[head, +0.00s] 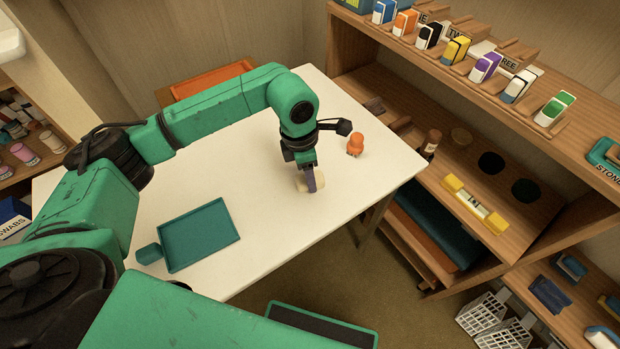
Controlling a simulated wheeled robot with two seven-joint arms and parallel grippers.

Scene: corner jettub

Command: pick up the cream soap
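The cream soap (320,183) is a small cream block at the right half of the white table, at the fingertips of my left gripper (309,180). The gripper points down with one finger in front of the soap, and cream shows on both sides of that finger. The far finger is hidden, so I cannot tell whether the grip is closed on the soap. The soap is at or just above the tabletop. My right gripper is not in view.
An orange figure (355,144) stands on the white table (270,240), right of the gripper. A teal tray (203,236) lies front left, with a small teal piece (149,253) beside it. A wooden shelf (400,98) with several items stands along the right. The table's front right is clear.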

